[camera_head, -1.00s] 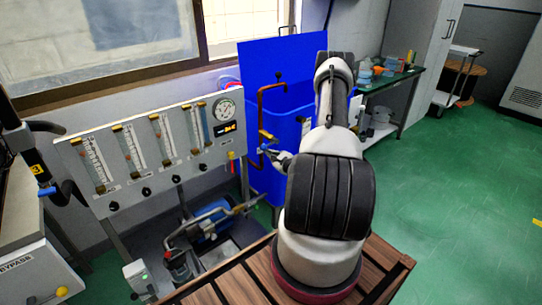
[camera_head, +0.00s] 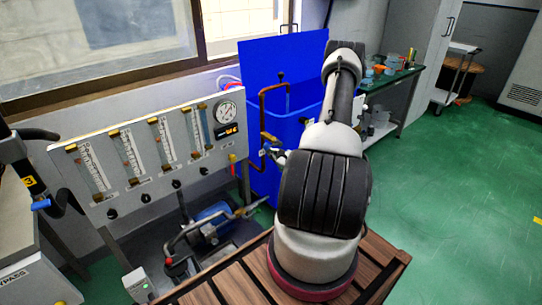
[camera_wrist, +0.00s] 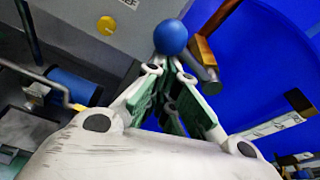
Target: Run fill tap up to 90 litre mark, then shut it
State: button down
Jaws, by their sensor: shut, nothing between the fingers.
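The fill tap (camera_head: 267,137) is a brass valve on a copper pipe (camera_head: 262,108) that bends over the rim of the blue tank (camera_head: 290,133). In the wrist view, a blue ball knob (camera_wrist: 171,37) shows just beyond my fingertips, beside a brass fitting (camera_wrist: 207,55). My gripper (camera_wrist: 172,72) is shut and empty, its green-padded fingers pointing at the knob. I cannot tell whether they touch it. In the head view, my gripper (camera_head: 275,154) is beside the valve. The water level is not visible, and the gauge panel's readout (camera_head: 229,130) is too small to read.
A gauge panel (camera_head: 150,168) with several flow tubes stands left of the tank. A blue pump (camera_head: 211,220) with pipes sits below it. A green bench (camera_head: 390,78) with small containers stands behind right. The green floor (camera_head: 450,170) at right is open.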

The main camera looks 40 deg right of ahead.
notch_tip(320, 180, up, 3)
jog(key=m+y, duration=0.1)
jog(key=m, duration=0.2)
jog(key=shift+f, duration=0.1)
dwell(0.4)
dwell(0.4)
